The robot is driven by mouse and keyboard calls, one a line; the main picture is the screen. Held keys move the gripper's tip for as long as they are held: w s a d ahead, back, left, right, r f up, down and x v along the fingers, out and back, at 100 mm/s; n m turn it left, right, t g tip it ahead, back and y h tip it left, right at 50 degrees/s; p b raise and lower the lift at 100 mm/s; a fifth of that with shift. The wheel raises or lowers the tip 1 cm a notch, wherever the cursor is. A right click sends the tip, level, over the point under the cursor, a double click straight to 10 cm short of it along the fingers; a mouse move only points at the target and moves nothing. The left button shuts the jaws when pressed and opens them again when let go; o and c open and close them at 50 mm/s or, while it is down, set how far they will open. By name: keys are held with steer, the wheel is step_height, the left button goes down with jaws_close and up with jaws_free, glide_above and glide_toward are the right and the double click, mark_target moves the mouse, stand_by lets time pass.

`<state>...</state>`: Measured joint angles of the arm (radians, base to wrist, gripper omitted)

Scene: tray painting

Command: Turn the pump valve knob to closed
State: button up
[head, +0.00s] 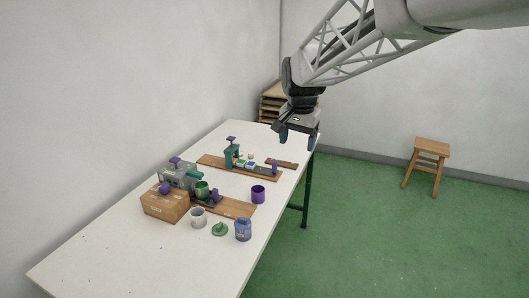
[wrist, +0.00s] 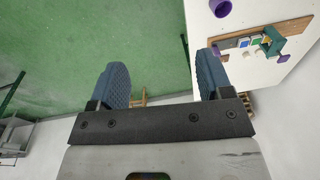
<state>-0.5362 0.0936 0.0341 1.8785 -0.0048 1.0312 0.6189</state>
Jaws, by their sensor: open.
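Two stations on wooden boards stand on the white table. The far one has a teal press-like stand (head: 232,155) with a purple top (head: 231,139); part of this stand shows in the wrist view (wrist: 272,40). The near one has a grey-teal machine (head: 178,174), a green round part (head: 202,188) and a purple upright piece (head: 215,195). Which part is the pump valve knob is too small to tell. My gripper (head: 297,138) is open and empty, above the floor side of the table's far right edge. Its blue fingers (wrist: 163,75) are wide apart, with green floor between them.
A cardboard box (head: 165,205) with a purple ball on it, a grey-white mug (head: 198,217), a green lid-like piece (head: 220,229), a blue jar (head: 243,230) and a purple cup (head: 258,194) stand on the table (head: 110,250). The table's near left is clear. A wooden stool (head: 432,150) stands right.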

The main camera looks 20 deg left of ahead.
steer(key=w+a+f, duration=0.1)
steer(key=a+f, duration=0.1)
steer(key=a, duration=0.5)
steer(key=w+a+f, duration=0.2)
steer(key=a, duration=0.5)
steer(key=g, duration=0.1)
glide_above(164, 185)
steer(key=shift+h, duration=0.3)
step_height(164, 185, down, 15)
steer(key=shift+a+f, duration=0.1)
steer(key=shift+a, duration=0.05)
steer(key=shift+f, duration=0.1)
steer(key=shift+f, duration=3.8)
steer(key=c, duration=0.9)
